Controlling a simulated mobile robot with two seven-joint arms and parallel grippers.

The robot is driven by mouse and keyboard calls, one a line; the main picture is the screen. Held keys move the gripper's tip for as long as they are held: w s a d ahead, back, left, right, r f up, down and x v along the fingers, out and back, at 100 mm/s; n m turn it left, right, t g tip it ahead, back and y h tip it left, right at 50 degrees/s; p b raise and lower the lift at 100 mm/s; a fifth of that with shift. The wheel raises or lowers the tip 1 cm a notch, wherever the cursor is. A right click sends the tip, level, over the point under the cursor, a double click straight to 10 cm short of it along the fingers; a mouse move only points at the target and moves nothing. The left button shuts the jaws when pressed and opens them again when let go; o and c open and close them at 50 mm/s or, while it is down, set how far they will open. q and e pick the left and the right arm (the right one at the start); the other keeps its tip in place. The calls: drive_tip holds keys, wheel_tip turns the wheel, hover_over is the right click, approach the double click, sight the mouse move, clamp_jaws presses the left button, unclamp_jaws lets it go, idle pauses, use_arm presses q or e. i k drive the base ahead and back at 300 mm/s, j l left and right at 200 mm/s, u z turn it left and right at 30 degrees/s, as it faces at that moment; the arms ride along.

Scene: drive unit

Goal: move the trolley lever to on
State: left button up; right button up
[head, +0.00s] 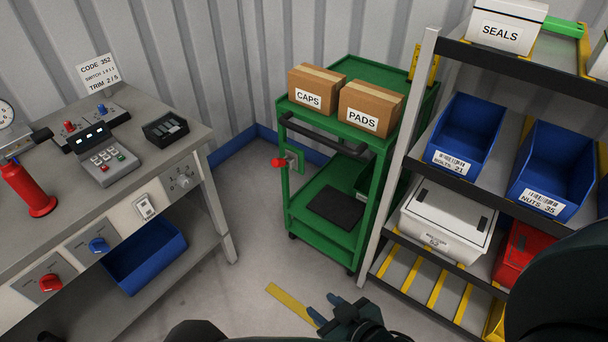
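The green trolley (325,247) stands against the corrugated wall, between the workbench and the shelf rack. Its lever (279,162) has a red knob and sticks out to the left from a small plate on the trolley's front left post. I cannot read any on or off marking there. My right gripper (326,306) is low at the bottom middle, below and in front of the trolley, well apart from the lever. Its two fingertips look apart with nothing between them. My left gripper is not in view.
Boxes marked CAPS (312,90) and PADS (369,108) sit on the trolley's top, behind a dark handle bar (321,138). The workbench (190,150) is at left, the shelf rack (398,170) close at right. Floor (245,285) between bench and trolley is clear.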

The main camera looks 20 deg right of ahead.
sight(275, 162)
drive_tip(key=l+u, duration=0.35)
drive_tip(key=l, duration=0.25)
drive_tip(key=i+l+u, duration=0.1)
drive_tip(key=i+l, duration=0.45)
